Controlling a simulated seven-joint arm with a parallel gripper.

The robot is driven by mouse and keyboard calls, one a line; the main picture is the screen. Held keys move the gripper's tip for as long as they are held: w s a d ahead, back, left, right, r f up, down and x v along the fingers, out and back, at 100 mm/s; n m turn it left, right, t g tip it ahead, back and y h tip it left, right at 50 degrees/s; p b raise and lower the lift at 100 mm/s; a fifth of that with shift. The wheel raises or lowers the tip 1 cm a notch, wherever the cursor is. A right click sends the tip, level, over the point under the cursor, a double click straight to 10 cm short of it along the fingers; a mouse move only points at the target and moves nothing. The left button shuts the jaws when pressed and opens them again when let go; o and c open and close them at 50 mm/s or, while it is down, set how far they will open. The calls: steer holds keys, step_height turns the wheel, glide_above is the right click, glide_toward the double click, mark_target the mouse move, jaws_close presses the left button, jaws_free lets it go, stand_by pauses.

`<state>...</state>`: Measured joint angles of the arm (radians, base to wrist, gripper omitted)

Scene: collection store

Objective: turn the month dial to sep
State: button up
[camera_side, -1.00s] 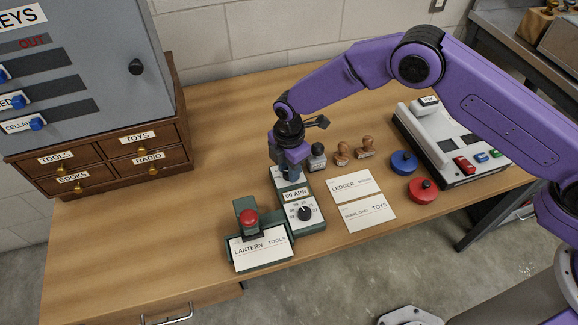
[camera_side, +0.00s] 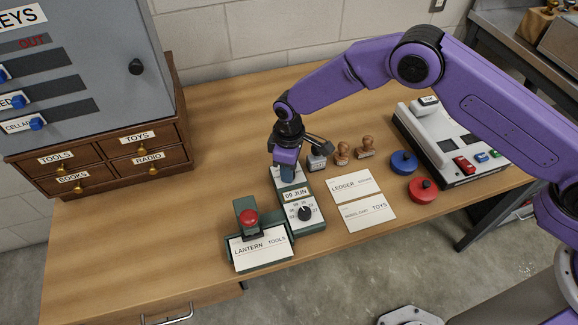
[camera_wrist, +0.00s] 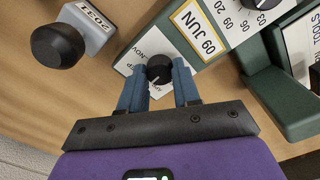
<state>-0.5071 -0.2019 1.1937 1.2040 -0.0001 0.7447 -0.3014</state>
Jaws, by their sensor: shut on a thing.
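The date stamper (camera_side: 297,195) is a green block with white dial plates on the table. Its window (camera_side: 296,195) reads 09 JUN; the wrist view also shows 09 JUN in the window (camera_wrist: 203,32). The black month dial (camera_wrist: 159,70) sits on a white plate with month marks, NOV among them. My gripper (camera_wrist: 160,88) is over this plate with its blue fingers shut on the month dial, one on each side. In the side view my gripper (camera_side: 288,172) hides the month dial. The black day dial (camera_side: 304,213) is on the nearer plate.
A card reading LANTERN TOOLS (camera_side: 260,248) lies beside the stamper, under a red-knobbed press (camera_side: 249,218). A black-handled stamp (camera_wrist: 60,45) stands close to my gripper. Two cards (camera_side: 356,185), wooden stamps (camera_side: 342,152) and red and blue discs (camera_side: 422,190) are to the right.

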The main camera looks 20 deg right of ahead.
steer(key=m, duration=0.4)
steer(key=shift+m, duration=2.1)
steer(key=o, duration=1.1)
steer(key=shift+c, duration=0.2)
step_height(320, 180, up, 18)
steer(key=shift+f, duration=0.25)
